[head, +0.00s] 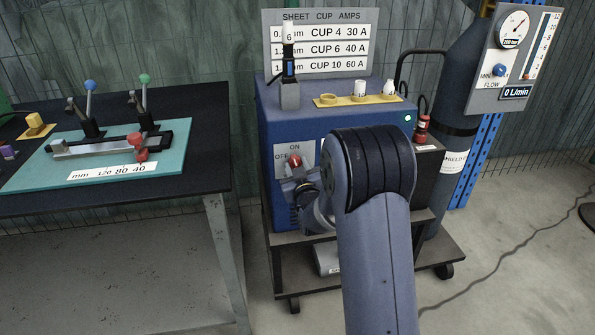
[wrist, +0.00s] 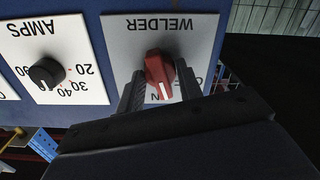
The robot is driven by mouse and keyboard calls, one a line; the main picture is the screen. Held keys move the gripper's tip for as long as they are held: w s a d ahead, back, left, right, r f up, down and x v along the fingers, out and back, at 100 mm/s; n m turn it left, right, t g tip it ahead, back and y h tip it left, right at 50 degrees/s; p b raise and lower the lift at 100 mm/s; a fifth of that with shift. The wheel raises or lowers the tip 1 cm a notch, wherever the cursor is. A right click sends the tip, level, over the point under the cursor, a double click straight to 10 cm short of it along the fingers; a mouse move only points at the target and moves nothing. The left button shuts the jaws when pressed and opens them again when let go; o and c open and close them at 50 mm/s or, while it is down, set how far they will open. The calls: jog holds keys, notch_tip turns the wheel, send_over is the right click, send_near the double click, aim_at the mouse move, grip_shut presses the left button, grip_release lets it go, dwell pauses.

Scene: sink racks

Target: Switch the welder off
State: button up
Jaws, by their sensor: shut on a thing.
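The welder (head: 320,128) is a blue box on a cart, with a small green light (head: 407,118) lit at its upper right. Its red switch knob (wrist: 160,72) sits on a white plate (wrist: 125,40) marked WELDER, upside down in the wrist view. The knob's white line points down there, roughly at the partly hidden ON label; OFF is to the right, partly covered. My gripper (wrist: 159,75) is shut on the knob, one finger on each side. In the head view the knob (head: 294,161) shows beside my gripper (head: 303,185), with ON above and OFF at left.
A black AMPS dial (wrist: 47,73) is beside the switch in the wrist view. Cups stand on a yellow holder (head: 358,100) on the welder, near a torch (head: 289,70). A gas cylinder (head: 465,80) stands right. A workbench (head: 110,205) with a teal board is left.

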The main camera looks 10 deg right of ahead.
aim_at(296, 166)
jog(key=shift+n+b, duration=2.25)
jog(key=shift+n, duration=1.35)
jog(key=o, duration=0.7)
jog(key=shift+s+b, duration=1.05)
jog(key=shift+s, duration=1.5)
jog(key=shift+a, duration=0.1)
